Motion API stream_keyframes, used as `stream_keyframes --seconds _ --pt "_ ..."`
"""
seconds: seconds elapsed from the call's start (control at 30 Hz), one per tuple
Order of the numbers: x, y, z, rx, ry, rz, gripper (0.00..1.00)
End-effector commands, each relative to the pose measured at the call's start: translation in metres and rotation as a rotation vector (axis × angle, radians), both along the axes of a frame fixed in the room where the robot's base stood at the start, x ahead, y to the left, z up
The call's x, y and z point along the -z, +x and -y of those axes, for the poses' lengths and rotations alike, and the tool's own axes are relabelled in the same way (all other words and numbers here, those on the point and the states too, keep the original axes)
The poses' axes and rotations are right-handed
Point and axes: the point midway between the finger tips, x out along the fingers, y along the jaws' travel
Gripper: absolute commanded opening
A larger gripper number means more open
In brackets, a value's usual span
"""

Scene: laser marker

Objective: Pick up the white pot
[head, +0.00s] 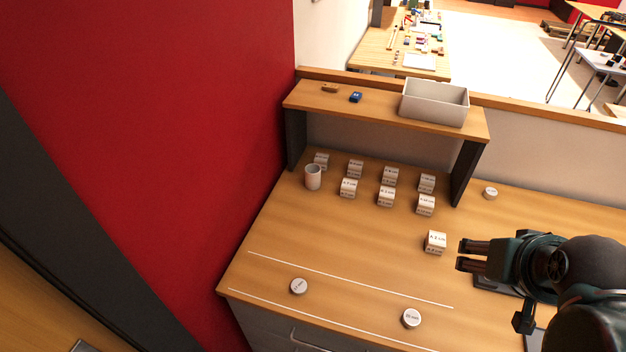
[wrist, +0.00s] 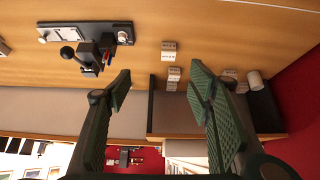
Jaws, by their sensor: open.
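The white pot (head: 313,177) is a small upright cylinder near the left end of the table, just in front of the shelf's left part. In the wrist view the pot (wrist: 255,80) shows at the right, beyond the right finger and close to the red wall. My gripper (head: 462,255) is at the right of the table in the head view, well away from the pot and next to a lone white block (head: 435,242). In the wrist view my gripper (wrist: 160,72) has its two fingers wide apart with nothing between them.
Several labelled white blocks (head: 387,196) stand right of the pot, under and before the shelf (head: 374,109). White discs (head: 299,286) lie on the table (head: 350,260). A grey bin (head: 434,103) sits on the shelf. A red wall (head: 190,110) rises at left.

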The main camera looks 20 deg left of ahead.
Motion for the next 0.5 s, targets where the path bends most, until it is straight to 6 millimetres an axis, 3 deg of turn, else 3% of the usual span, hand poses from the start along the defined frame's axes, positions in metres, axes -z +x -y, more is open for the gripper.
stream_keyframes --seconds 0.27,0.5 --pt "-0.016 0.022 -0.011 -0.087 -0.051 -0.029 0.52" --pt "-0.033 0.055 -0.028 -0.214 -0.126 -0.069 0.52"
